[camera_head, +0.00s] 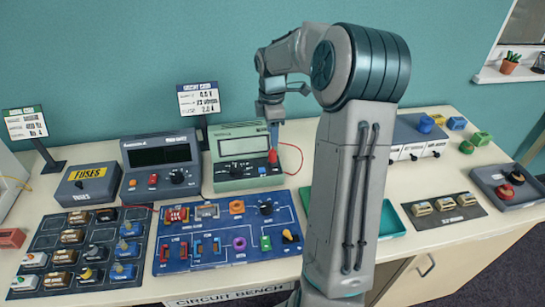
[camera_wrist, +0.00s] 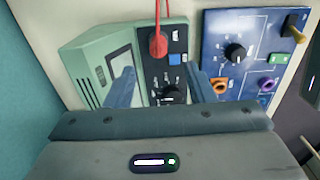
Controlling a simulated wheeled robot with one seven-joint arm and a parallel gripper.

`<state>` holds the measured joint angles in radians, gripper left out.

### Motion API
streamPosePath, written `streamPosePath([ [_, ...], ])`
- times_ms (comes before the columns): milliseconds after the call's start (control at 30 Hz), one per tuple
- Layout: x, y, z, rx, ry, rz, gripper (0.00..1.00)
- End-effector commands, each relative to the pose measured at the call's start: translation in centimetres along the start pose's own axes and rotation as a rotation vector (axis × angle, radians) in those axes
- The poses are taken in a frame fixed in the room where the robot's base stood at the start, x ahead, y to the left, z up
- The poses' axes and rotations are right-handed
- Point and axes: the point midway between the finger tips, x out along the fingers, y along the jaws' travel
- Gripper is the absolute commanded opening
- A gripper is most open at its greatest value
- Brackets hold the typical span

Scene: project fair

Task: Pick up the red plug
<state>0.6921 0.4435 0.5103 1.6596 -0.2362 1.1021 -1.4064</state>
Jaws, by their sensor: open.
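The red plug (camera_wrist: 158,46) stands in the dark front panel of the green meter (camera_wrist: 92,65), with a red cable running from it. In the head view the red plug (camera_head: 273,156) is at the right side of the green meter (camera_head: 232,140). My gripper (camera_wrist: 163,88) is open and empty, with its two blue fingers apart over the meter's panel. The plug lies beyond the fingertips in the wrist view, between their lines and apart from them. In the head view my gripper (camera_head: 273,124) hangs just above and behind the plug.
A blue circuit board (camera_head: 228,245) lies in front of the meter. A dark power unit (camera_head: 160,165) stands to its left, and a sign (camera_head: 198,99) stands behind. A grey tray (camera_head: 510,190) at far right holds red and black pieces. My arm hides part of the bench.

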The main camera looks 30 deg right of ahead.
Motion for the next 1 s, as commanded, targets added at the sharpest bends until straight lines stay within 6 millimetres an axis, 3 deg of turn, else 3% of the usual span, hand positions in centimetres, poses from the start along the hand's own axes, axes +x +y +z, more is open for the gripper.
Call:
streamPosePath([
  [333, 3.1, 0.1, 0.0, 0.000, 0.000, -0.002, 0.49],
  [600, 6.9, 0.2, 0.1, -0.001, 0.000, -0.001, 0.49],
  [867, 7.3, 0.2, 0.1, 0.000, -0.001, 0.002, 0.49],
  [900, 7.3, 0.2, 0.1, 0.000, -0.001, 0.002, 0.47],
  [1000, 7.3, 0.2, 0.1, 0.000, -0.001, 0.002, 0.19],
])
